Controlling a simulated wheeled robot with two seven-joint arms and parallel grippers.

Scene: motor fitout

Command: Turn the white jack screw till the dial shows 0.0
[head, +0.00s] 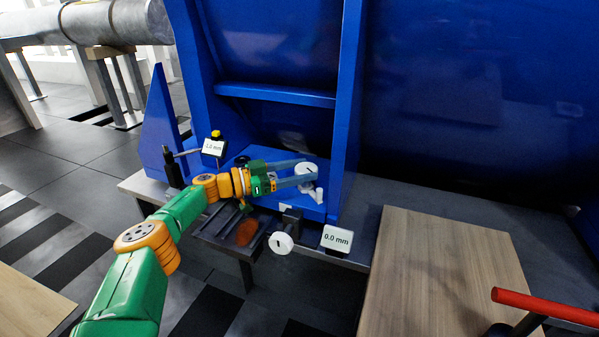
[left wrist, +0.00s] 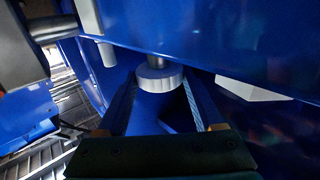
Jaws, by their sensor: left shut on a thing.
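The white jack screw (head: 306,169) is a round knob low in the blue frame. It also shows in the left wrist view (left wrist: 160,78), with a grey shaft above it. My left gripper (head: 303,174) reaches in from the left and is shut on its rim, one finger on each side. One small display (head: 337,239) at the front edge shows 0.0 mm. A second display (head: 213,148) at the left seems to end in .6 mm; its first characters are hard to read. My right gripper is out of view.
A white slotted disc (head: 281,243) faces forward below the frame, beside the 0.0 mm display. Blue frame walls (head: 349,100) rise close around my left gripper.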

